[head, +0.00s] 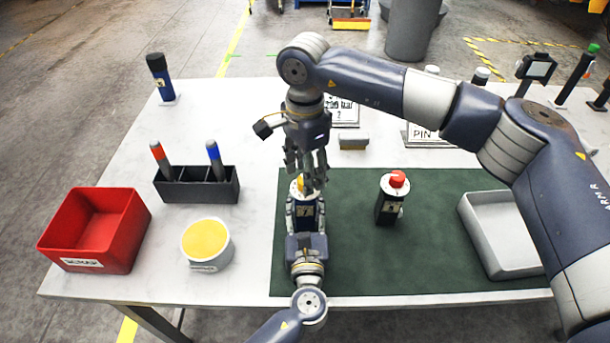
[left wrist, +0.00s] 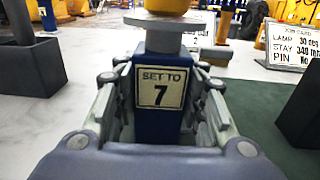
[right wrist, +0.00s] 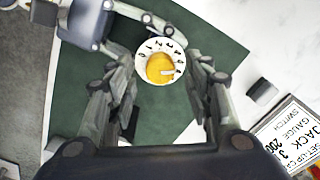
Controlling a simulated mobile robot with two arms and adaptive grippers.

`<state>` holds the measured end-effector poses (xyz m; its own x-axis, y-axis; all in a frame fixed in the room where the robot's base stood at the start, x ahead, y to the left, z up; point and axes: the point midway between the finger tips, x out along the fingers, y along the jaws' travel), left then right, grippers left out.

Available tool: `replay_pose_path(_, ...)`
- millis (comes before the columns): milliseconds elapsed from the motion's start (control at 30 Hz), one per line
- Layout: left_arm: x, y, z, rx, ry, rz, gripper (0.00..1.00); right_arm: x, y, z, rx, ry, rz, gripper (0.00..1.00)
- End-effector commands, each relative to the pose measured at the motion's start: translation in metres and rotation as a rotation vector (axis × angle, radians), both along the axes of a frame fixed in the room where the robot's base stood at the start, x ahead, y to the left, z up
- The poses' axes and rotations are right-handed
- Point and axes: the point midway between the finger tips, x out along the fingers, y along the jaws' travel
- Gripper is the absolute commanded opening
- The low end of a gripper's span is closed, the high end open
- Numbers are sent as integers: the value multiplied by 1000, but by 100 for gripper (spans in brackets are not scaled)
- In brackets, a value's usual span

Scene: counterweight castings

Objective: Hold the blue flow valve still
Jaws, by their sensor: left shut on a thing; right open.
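The blue flow valve (head: 304,211) stands upright on the green mat (head: 350,265). Its blue body carries a "SET TO 7" label (left wrist: 161,88) in the left wrist view. My left gripper (head: 305,222) is shut on the body, one finger on each side. On top is a yellow knob (right wrist: 160,68) on a white numbered dial (right wrist: 143,48), with a pale pointer toward the lower right in the right wrist view. My right gripper (right wrist: 165,85) is open, pointing down over the knob, its fingers either side of it. Whether they touch it, I cannot tell.
A black block with a red knob (head: 398,179) stands right of the valve. A grey tray (head: 480,235) lies farther right. A red bin (head: 95,230), a yellow-topped tub (head: 206,240) and a black holder (head: 197,187) with two markers are left. A small grey block (head: 353,142) lies behind.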

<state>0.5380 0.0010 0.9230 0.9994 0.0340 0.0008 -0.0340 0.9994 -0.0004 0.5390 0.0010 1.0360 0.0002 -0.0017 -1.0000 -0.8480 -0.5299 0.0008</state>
Motion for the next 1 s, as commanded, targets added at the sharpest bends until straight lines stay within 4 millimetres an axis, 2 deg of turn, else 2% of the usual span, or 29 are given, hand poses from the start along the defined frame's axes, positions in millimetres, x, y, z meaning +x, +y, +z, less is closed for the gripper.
replay_pose_path(33, -1, 0, -5, 2, 10, 0, 0, 0, 0, -7, 1, 2, 0, 47)
replay_pose_path(200, -1, 0, -5, 2, 10, -1, 0, 0, 0, -19, 1, 0, 0, 47)
replay_pose_path(500, -1, 0, -5, 2, 9, -1, 0, 0, 0, -21, 1, 0, -1, 47)
replay_pose_path(700, -1, 0, -5, 2, 9, -1, 0, 0, 0, -20, 1, 0, -1, 2)
replay_pose_path(1000, -1, 0, -5, 2, 9, -1, 0, 0, 0, -20, 1, 0, -16, 2)
